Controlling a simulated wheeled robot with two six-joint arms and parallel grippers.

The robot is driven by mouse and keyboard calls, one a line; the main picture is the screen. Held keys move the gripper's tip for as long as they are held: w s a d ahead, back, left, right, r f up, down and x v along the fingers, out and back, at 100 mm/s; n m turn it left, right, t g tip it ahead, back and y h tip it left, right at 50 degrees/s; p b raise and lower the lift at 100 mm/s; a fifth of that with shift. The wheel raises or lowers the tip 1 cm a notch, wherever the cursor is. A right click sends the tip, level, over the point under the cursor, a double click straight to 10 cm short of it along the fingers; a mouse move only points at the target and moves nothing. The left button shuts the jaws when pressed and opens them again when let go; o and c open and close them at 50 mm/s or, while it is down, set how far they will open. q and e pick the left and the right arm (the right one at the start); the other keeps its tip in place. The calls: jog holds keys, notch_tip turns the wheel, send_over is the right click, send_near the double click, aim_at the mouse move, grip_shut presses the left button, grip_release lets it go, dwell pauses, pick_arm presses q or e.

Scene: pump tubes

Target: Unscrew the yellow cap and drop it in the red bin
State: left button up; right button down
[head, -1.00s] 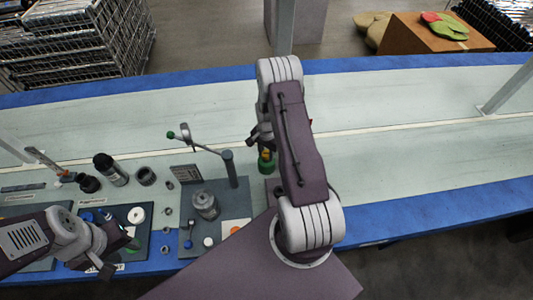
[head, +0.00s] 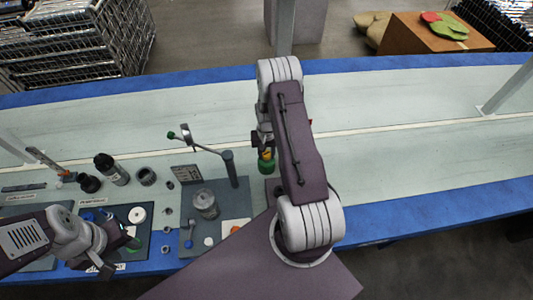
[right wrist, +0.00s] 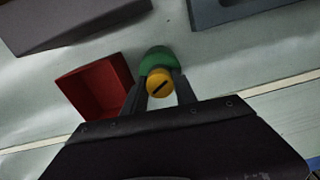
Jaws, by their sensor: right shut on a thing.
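The yellow cap (right wrist: 160,83) has a dark slot on top and sits on a round green body (right wrist: 158,58) in the right wrist view. My right gripper (right wrist: 160,90) has one finger on each side of the cap and is shut on it. In the head view the green body (head: 266,166) stands on the table below this gripper (head: 265,145). The red bin (right wrist: 95,88) is an open box just left of the cap in the right wrist view; my arm mostly hides it in the head view. My left gripper (head: 117,254) is open over the blue-edged front left.
A grey plate (head: 225,195) with a metal cylinder (head: 205,203) and a lever post (head: 230,168) stands left of my right arm. Dark bottles and rings (head: 112,170) are further left. The table (head: 420,165) right of my arm is clear.

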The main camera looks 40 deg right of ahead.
jog(key=n, duration=0.5)
jog(key=shift+n, duration=1)
jog(key=n, duration=0.3)
jog(key=c, duration=1.2)
grip_release()
jog(key=shift+c, duration=0.2)
jog(key=shift+p, duration=0.3)
